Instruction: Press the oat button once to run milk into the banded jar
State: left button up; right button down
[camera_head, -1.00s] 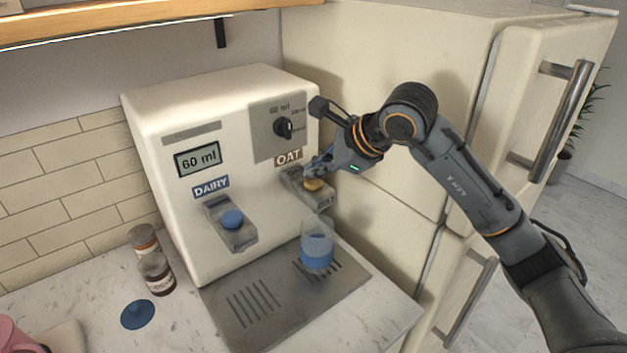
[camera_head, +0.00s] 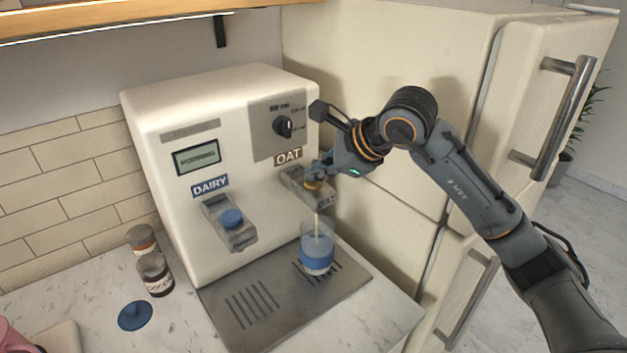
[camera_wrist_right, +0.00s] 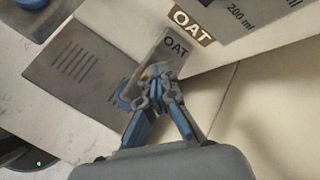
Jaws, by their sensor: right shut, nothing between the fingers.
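The milk machine (camera_head: 185,110) stands on the counter. Its oat button (camera_head: 312,184) is yellow and sits on the spout under the OAT label (camera_head: 288,156). My right gripper (camera_head: 314,176) is shut and empty, with its fingertips on the oat button. In the right wrist view the closed fingertips (camera_wrist_right: 156,80) cover most of the button. A pale stream runs from the oat spout into the clear jar with a blue band (camera_head: 317,249), which stands upright on the drip tray (camera_head: 240,325). The display (camera_head: 197,158) shows a bar instead of a number. My left gripper is not in view.
The blue dairy button (camera_head: 232,218) is on the left spout. The cream fridge (camera_head: 400,120) stands close on the right.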

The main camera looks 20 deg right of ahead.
aim_at(317, 184)
jog(key=shift+r, duration=0.1)
jog(key=shift+r+p, duration=0.55)
jog(key=shift+r, duration=0.25)
jog(key=shift+r+p, duration=1.55)
jog(key=shift+r, duration=1)
jog(key=shift+f, duration=0.1)
